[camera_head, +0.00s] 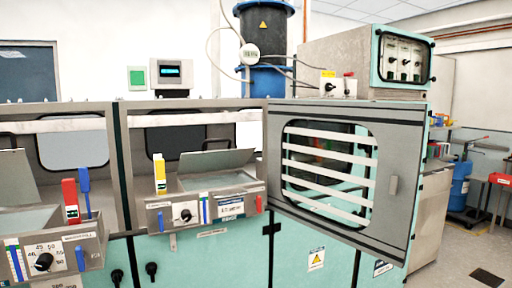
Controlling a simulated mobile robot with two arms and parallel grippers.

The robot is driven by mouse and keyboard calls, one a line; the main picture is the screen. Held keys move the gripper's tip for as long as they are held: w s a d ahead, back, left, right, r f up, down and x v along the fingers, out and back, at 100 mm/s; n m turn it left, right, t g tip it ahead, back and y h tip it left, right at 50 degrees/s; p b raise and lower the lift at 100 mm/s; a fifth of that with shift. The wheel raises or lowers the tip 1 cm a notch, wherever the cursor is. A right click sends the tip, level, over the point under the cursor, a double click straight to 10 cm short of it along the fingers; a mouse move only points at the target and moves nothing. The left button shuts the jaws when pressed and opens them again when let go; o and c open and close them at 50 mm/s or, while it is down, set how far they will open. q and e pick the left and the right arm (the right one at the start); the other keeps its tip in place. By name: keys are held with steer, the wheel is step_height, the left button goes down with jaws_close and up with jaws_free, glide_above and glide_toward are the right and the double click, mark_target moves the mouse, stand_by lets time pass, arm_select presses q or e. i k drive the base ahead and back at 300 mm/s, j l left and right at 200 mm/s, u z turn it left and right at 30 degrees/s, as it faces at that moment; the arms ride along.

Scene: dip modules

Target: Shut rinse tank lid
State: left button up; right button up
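The middle dip tank (160,203) has a grey control front with a black knob, and its flat metal lid (212,162) stands tilted up, not flush with the rim. Grey-blue liquid or an inner surface shows below the lid. A second tank (92,255) stands at the left, with a raised metal panel (14,172) behind it, cut by the picture edge. The tank labels are too small to read surely, so I cannot tell which is the rinse tank. Neither of my grippers is in view.
A large grey framed door (394,145) with a slatted window stands swung out at the right of the middle tank. Yellow (159,172), red (70,198) and blue (84,182) upright handles rise by the tanks. Open floor (455,265) shows at far right.

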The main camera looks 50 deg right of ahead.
mark_target(203, 161)
steer(key=z, duration=0.45)
steer(key=l+z, duration=0.1)
steer(key=z, duration=0.3)
steer(key=i+z, duration=0.1)
steer(key=z, duration=0.35)
